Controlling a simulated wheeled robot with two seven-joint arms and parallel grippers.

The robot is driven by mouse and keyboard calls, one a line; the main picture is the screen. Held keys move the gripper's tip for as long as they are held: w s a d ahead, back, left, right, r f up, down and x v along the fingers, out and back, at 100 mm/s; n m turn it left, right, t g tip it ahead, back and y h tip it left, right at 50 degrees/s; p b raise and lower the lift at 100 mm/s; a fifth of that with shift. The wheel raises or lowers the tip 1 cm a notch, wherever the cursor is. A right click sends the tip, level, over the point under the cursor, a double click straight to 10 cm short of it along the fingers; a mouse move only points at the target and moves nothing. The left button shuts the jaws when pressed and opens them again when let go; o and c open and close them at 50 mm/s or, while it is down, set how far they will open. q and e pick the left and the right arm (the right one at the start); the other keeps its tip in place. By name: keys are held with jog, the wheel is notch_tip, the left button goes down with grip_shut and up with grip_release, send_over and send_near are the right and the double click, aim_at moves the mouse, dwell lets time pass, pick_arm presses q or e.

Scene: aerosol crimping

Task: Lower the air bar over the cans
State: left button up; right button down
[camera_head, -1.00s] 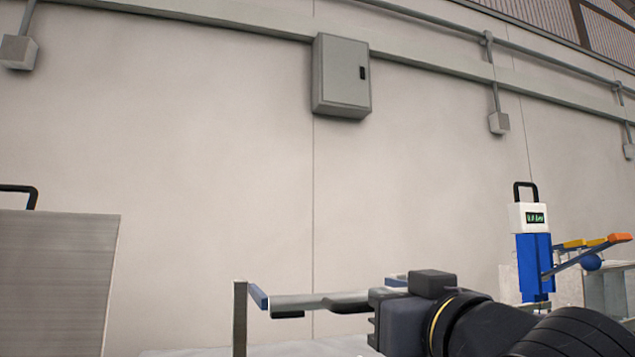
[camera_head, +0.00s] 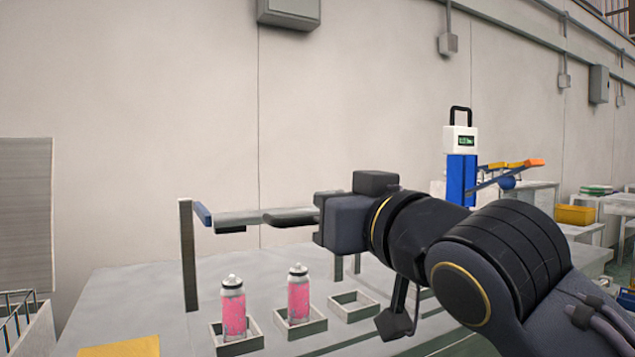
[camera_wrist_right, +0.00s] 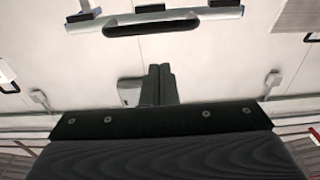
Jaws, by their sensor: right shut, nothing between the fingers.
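The air bar (camera_head: 240,217) is a grey horizontal bar with a blue end piece and a black handle (camera_wrist_right: 152,27). It is raised above two pink cans with white tops, one at left (camera_head: 233,308) and one at right (camera_head: 299,295). Both cans stand upright in square holders. My right gripper (camera_wrist_right: 159,68) is shut and empty, its fingertips apart from the handle in the wrist view. In the head view its wrist covers the bar's right end, and its fingertips cannot be made out. My left gripper is not in view.
An empty square holder (camera_head: 333,307) sits right of the cans. A grey post (camera_head: 188,258) stands at the bar's left end. A blue and white gauge unit (camera_head: 461,165) stands behind my right arm. A yellow sheet (camera_head: 120,347) lies at front left.

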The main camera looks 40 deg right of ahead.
jog(key=s+a+f, duration=0.1)
jog(key=s+f, duration=0.3)
jog(key=s, duration=0.2)
jog(key=shift+s+a, duration=0.2)
dwell(0.4)
